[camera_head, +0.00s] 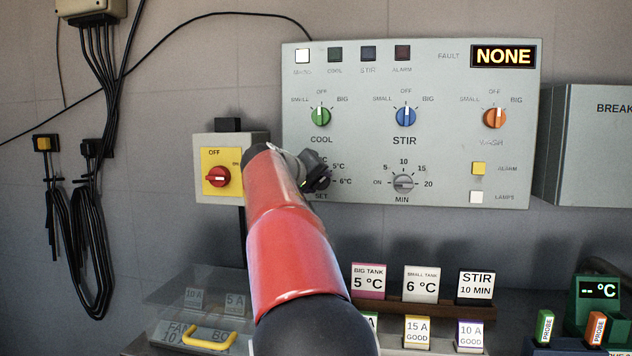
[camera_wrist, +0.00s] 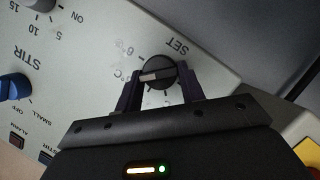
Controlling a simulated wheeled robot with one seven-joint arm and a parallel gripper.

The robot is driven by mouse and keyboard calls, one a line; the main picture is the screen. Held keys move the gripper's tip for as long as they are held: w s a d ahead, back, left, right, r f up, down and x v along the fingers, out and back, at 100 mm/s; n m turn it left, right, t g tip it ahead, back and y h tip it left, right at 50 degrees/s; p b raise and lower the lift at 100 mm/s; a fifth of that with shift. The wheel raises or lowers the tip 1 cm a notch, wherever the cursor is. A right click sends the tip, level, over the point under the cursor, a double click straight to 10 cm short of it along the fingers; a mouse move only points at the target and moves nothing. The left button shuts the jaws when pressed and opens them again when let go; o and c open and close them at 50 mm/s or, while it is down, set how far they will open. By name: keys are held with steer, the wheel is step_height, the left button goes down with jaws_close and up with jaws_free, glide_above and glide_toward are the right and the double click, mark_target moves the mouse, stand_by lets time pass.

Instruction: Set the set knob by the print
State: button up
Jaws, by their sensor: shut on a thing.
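The set knob (camera_wrist: 157,70) is a round dark knob with a pale pointer bar, seen upside down in the wrist view by the word SET. My gripper (camera_wrist: 158,82) is shut on it, one finger on each side. The bar lies nearly level, one end towards a partly covered °C mark at the left. In the head view my gripper (camera_head: 314,172) hides most of the knob; 5°C and 6°C marks show to its right. The prints on the rack read BIG TANK 5 °C (camera_head: 369,282), SMALL TANK 6 °C (camera_head: 422,284) and STIR 10 MIN (camera_head: 476,286).
The control panel (camera_head: 440,160) has cool (camera_head: 320,117), stir (camera_head: 405,117) and orange (camera_head: 495,118) knobs, a minute knob (camera_head: 403,184) and a fault display (camera_head: 503,56) reading NONE. A red switch (camera_head: 219,176) sits left of my arm. A clear cover with a yellow handle (camera_head: 208,337) is below.

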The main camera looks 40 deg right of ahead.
steer(key=shift+f, duration=0.1)
steer(key=o, duration=1)
steer(key=shift+c, duration=0.2)
steer(key=b+v, duration=0.1)
steer(key=v, duration=0.6)
steer(key=shift+a, duration=0.35)
steer(key=shift+s, duration=0.2)
